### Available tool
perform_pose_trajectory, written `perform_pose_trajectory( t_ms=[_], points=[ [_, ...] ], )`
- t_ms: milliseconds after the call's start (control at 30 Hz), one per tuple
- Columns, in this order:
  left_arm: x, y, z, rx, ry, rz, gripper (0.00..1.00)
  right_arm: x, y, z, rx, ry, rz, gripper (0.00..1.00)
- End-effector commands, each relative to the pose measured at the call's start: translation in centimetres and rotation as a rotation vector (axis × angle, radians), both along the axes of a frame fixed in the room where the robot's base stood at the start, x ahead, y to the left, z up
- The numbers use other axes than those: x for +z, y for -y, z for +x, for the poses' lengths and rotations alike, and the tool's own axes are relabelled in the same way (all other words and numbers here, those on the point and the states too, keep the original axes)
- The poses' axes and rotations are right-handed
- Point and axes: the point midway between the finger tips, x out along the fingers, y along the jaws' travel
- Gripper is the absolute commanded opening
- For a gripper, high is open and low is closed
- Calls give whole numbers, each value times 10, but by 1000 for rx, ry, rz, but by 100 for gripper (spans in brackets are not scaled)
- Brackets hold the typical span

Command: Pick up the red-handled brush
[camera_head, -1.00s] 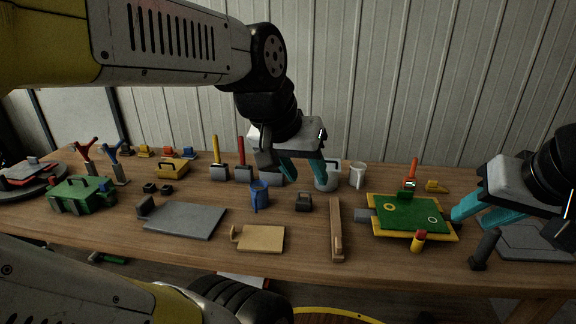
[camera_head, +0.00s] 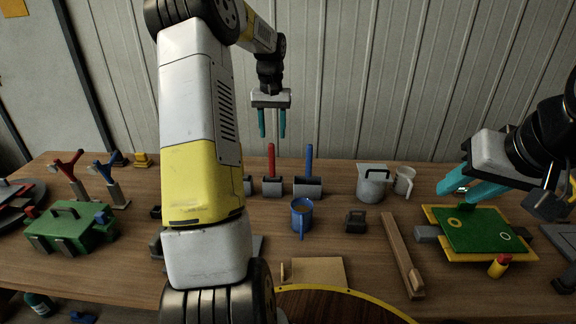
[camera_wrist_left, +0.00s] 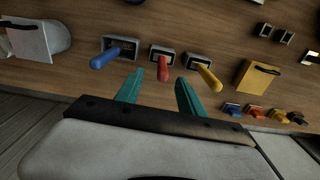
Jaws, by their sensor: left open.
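The red-handled brush (camera_head: 272,172) stands on the table toward the back, its red handle pointing up from a grey block. In the left wrist view the brush (camera_wrist_left: 163,67) lies in line with the gap between the fingers. My left gripper (camera_head: 272,133) is open and empty, pointing down above the brush, with its fingertips apart from the handle. In the wrist view the left gripper (camera_wrist_left: 160,78) has one finger on each side of the handle's line.
A blue-handled brush (camera_head: 308,172) stands close right of the red one. A yellow-handled brush (camera_wrist_left: 205,72) stands on its other side. A blue mug (camera_head: 301,215) and a grey can (camera_head: 372,184) stand nearby. The green board (camera_head: 472,232) lies at right. The corrugated wall is behind the table.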

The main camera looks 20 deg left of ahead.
Motion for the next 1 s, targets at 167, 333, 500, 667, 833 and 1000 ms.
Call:
perform_pose_trajectory(
  t_ms=[167,333,500,667,833,1000],
  points=[
    [-22,-14,11,26,-28,-9,45,0,0,0,0,0,0,36],
    [-41,-15,12,29,-33,-9,45,0,0,0,0,0,0,36],
    [-60,-14,11,30,-32,-10,45,0,0,0,0,0,0,36],
    [-85,-11,12,29,-32,-10,45,0,0,0,0,0,0,36],
    [-100,-12,12,29,-30,-10,45,0,0,0,0,0,0,36],
    [-101,-12,12,29,-29,-10,45,0,0,0,0,0,0,36]
  ],
)
